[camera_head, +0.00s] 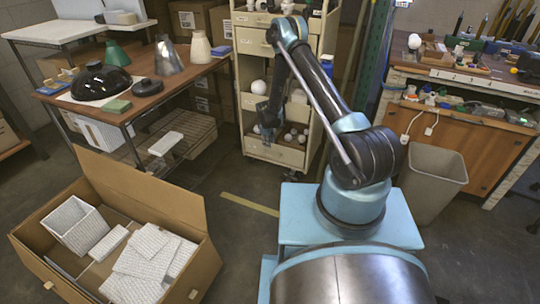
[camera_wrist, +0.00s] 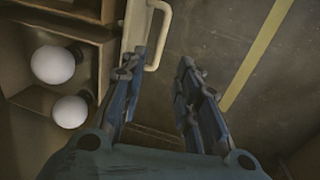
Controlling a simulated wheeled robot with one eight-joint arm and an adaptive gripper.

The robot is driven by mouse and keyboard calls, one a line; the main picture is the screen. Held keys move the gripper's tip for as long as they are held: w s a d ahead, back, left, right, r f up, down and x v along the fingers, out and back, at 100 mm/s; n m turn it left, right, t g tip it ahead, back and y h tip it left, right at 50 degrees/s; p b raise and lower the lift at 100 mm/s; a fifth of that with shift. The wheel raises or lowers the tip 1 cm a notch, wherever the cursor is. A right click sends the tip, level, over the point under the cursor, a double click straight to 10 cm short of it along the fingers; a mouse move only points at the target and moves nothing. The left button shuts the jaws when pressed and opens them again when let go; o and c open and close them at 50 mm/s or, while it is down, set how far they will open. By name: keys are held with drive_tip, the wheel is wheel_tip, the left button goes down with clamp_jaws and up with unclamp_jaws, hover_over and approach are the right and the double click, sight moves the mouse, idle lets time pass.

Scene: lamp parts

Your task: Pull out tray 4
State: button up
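The cream cart (camera_head: 238,75) stands at the back centre with several trays stacked in it. I cannot read any tray number. The lowest visible tray (camera_head: 273,152) holds several round white bulbs, and its front faces me. My gripper (camera_head: 267,128) hangs in front of this tray, pointing down. In the wrist view, my gripper (camera_wrist: 158,75) is open and empty. A cream handle (camera_wrist: 155,45) on the tray front (camera_wrist: 134,25) shows between and just beyond the fingertips. Whether the fingers touch it I cannot tell. Two bulbs (camera_wrist: 53,65) lie in the tray to the left.
A brown table (camera_head: 190,75) with lamp shades stands left of the cart. An open cardboard box (camera_head: 195,275) with white pieces is at the lower left. A grey bin (camera_head: 432,180) and a workbench (camera_head: 470,140) are at the right. Floor in front of the cart is clear.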

sight(270, 152)
drive_tip(key=shift+w+d+f, duration=0.1)
drive_tip(key=shift+w+f, duration=0.2)
drive_tip(key=shift+f, duration=1.4)
drive_tip(key=shift+w+d+f, duration=0.1)
drive_tip(key=shift+w+f, duration=0.2)
drive_tip(key=shift+f, duration=1.4)
drive_tip(key=shift+w+d+f, duration=0.1)
drive_tip(key=shift+w+f, duration=0.2)
drive_tip(key=shift+f, duration=1.4)
drive_tip(key=shift+c, duration=0.6)
clamp_jaws()
